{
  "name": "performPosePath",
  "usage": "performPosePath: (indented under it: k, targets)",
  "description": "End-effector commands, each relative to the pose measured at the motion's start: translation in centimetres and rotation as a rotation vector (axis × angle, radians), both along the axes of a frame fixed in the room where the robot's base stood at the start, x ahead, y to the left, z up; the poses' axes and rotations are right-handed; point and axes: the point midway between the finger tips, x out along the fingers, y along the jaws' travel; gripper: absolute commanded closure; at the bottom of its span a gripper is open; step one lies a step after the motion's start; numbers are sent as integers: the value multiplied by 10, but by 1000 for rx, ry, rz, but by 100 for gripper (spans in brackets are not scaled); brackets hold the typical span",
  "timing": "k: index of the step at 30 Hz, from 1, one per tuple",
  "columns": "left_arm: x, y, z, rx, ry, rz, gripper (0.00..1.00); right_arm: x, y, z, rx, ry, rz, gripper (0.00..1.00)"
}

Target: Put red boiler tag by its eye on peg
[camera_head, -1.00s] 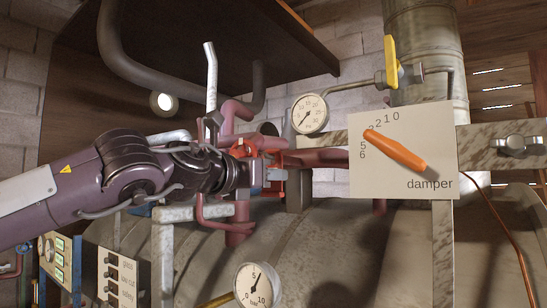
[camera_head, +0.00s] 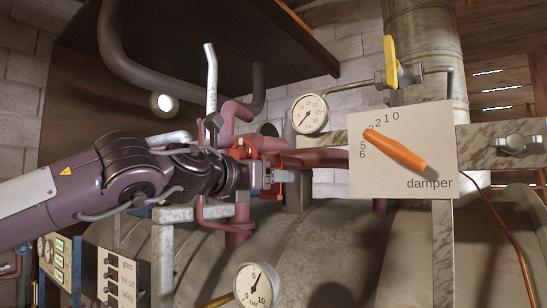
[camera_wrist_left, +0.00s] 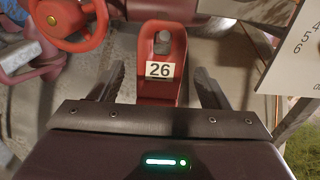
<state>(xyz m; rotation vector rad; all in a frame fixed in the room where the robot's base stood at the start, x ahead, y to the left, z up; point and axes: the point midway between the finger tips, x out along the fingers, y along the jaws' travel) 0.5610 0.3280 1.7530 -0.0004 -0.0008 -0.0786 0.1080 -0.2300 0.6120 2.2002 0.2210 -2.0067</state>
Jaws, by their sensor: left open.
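The red boiler tag (camera_wrist_left: 161,92) shows in the left wrist view, with a white label reading 26 and an eye at its upper end. A grey peg (camera_wrist_left: 162,42) shows inside the eye's opening; I cannot tell whether the tag's weight rests on it. My left gripper (camera_wrist_left: 161,80) is open, one finger on each side of the tag, with visible gaps. In the head view, the left gripper (camera_head: 284,177) is beside red pipework, and I cannot clearly make out the tag there. My right gripper is not in view.
A red handwheel (camera_wrist_left: 68,20) is close at the upper left of the wrist view. The damper plate (camera_head: 430,125) with its orange lever (camera_head: 395,150) stands right of the gripper. A dial gauge (camera_head: 310,114) is above, another (camera_head: 257,286) below. A grey frame post (camera_head: 162,255) stands below my arm.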

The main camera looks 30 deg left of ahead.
Motion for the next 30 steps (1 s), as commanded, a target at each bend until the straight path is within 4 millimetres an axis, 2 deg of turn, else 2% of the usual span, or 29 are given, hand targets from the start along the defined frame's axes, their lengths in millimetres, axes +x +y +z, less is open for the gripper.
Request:
performPosePath:
  k: [5,8,15,21,30]
  targets:
    - [-1,0,-1,0,0,0,30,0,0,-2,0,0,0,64]
    - [-9,0,-2,1,-4,-1,30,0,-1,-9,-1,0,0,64]
    - [-50,4,-4,1,-6,0,30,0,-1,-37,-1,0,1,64]
    - [-73,6,-2,1,-2,0,30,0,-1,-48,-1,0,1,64]
    - [-78,6,0,0,0,0,30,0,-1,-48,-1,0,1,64]
